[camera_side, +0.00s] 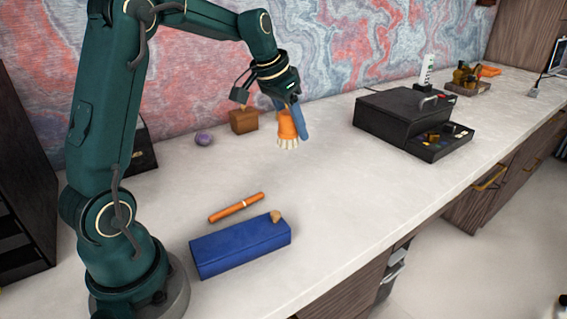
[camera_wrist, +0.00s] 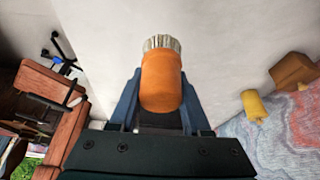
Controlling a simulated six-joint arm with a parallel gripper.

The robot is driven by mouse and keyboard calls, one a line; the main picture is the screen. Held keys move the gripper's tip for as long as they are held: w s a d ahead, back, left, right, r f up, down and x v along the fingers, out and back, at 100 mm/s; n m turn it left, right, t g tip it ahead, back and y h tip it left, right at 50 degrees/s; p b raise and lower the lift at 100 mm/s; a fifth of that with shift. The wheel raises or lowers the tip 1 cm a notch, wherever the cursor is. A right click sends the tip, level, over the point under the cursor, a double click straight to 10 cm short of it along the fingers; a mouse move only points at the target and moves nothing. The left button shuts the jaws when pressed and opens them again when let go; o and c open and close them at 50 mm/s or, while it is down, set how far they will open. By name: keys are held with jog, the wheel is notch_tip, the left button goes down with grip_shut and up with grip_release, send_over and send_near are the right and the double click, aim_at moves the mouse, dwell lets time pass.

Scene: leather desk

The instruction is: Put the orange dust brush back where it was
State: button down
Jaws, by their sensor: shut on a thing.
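The orange dust brush (camera_side: 287,124) hangs in my gripper (camera_side: 291,118) over the back middle of the desk, with its pale bristles pointing down. The side view does not clearly show whether the bristles touch the desk top. In the wrist view, the brush (camera_wrist: 161,82) sits upright in the picture between the two blue fingers of my gripper (camera_wrist: 160,100), with its bristles at the far end. The fingers are shut on its orange body. One blue finger partly covers the brush in the side view.
A brown block (camera_side: 243,122) and a purple ball (camera_side: 204,139) lie left of the brush. An orange tube (camera_side: 236,207) and a blue case (camera_side: 240,247) lie in front. A black box (camera_side: 390,114) with an open drawer stands right. The desk's middle (camera_side: 330,190) is clear.

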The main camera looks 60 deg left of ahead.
jog(key=s+a+f+n+y, duration=0.1)
jog(key=s+a+f+n, duration=0.15)
jog(key=a, duration=0.95)
jog(key=w+d+f, duration=0.2)
jog(key=w, duration=0.1)
jog(key=w+d+f, duration=0.2)
jog(key=w, duration=0.1)
jog(key=w+d+f, duration=0.2)
jog(key=w+d, duration=0.1)
jog(key=shift+w+f, duration=0.1)
jog(key=shift+f, duration=2.3)
jog(key=shift+f, duration=0.15)
jog(key=shift+c, duration=1.8)
grip_release()
